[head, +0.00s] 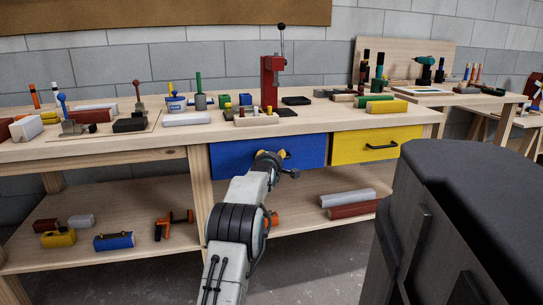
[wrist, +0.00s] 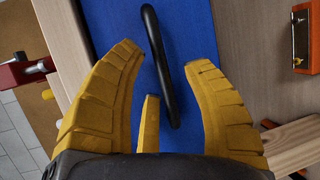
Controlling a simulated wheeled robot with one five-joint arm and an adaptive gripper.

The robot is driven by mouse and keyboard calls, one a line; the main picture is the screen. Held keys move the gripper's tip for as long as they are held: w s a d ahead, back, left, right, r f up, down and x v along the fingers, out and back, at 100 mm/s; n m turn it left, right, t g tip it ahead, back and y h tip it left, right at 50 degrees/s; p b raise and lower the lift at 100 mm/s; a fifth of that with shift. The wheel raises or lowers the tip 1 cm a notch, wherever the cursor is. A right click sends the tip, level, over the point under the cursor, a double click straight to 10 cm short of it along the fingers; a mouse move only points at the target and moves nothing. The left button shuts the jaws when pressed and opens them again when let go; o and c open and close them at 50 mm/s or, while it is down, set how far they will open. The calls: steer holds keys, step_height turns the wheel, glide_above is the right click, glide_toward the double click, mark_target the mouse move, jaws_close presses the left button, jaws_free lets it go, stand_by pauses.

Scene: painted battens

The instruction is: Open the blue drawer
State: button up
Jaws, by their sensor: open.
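The blue drawer (head: 310,150) is set under the workbench top, left of the yellow drawer, and its front looks flush and shut. In the wrist view the blue front (wrist: 190,22) fills the middle, with a black bar handle (wrist: 160,65) running up and down the picture. My gripper (head: 270,160) is in front of the blue drawer in the head view and hides its handle there. In the wrist view my gripper's yellow fingers (wrist: 168,62) are open and spread to either side of the handle. The handle is not gripped; I cannot tell whether a finger touches it.
The yellow drawer (head: 378,145) with a black handle is right of the blue one. The bench top (head: 340,118) holds a red press (head: 272,80), blocks and tools. The lower shelf (head: 120,210) holds an orange clamp (head: 168,225) and blocks. A dark body (head: 460,210) fills the right foreground.

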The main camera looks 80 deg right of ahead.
steer(key=shift+d+f, duration=0.1)
steer(key=shift+d, duration=0.35)
jaws_close()
stand_by(0.3)
